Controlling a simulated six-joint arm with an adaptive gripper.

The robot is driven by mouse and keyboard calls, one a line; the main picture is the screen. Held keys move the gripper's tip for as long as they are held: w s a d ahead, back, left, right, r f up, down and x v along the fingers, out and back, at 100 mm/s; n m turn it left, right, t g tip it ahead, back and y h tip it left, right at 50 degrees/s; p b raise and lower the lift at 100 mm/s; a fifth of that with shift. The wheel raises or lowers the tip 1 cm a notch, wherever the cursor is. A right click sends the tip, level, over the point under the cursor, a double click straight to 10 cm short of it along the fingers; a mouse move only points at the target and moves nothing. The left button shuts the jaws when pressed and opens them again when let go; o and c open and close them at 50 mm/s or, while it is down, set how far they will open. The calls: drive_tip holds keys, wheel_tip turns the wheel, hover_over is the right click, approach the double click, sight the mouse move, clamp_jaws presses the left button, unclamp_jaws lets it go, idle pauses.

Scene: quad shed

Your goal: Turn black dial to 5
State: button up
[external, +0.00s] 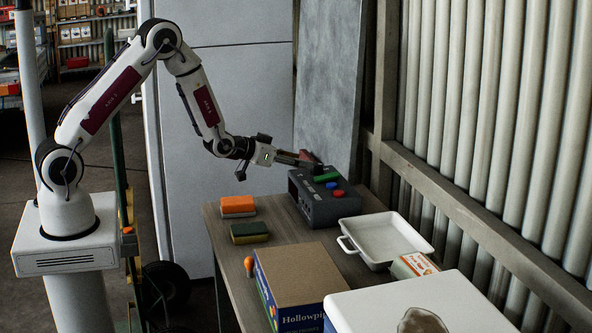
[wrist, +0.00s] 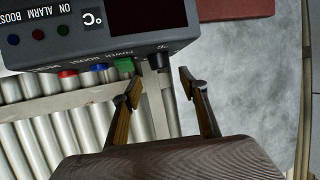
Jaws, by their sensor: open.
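The dark grey control box (external: 312,205) stands on the table near its far end, and its panel (wrist: 50,45) appears upside down in the wrist view. The black dial (wrist: 160,61) sticks out of the box edge beside the green button (wrist: 124,66). My gripper (wrist: 161,77) is open, with one finger on each side of the dial's line. The dial sits just ahead of the gap, and no contact shows. In the external view my gripper (external: 306,161) hovers at the box's back end and the dial is hidden. The dial's number marks are too small to read.
Blue (external: 331,185) and red (external: 339,193) buttons sit beside the green one. A white tray (external: 352,243), a cardboard box (external: 300,272) and two sponges (external: 238,205) (external: 250,233) share the table. A grey panel (external: 328,80) and ribbed wall stand close behind.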

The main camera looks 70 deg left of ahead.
sight(315, 165)
drive_tip(key=shift+x, duration=3.9)
drive_tip(key=c, duration=1.1)
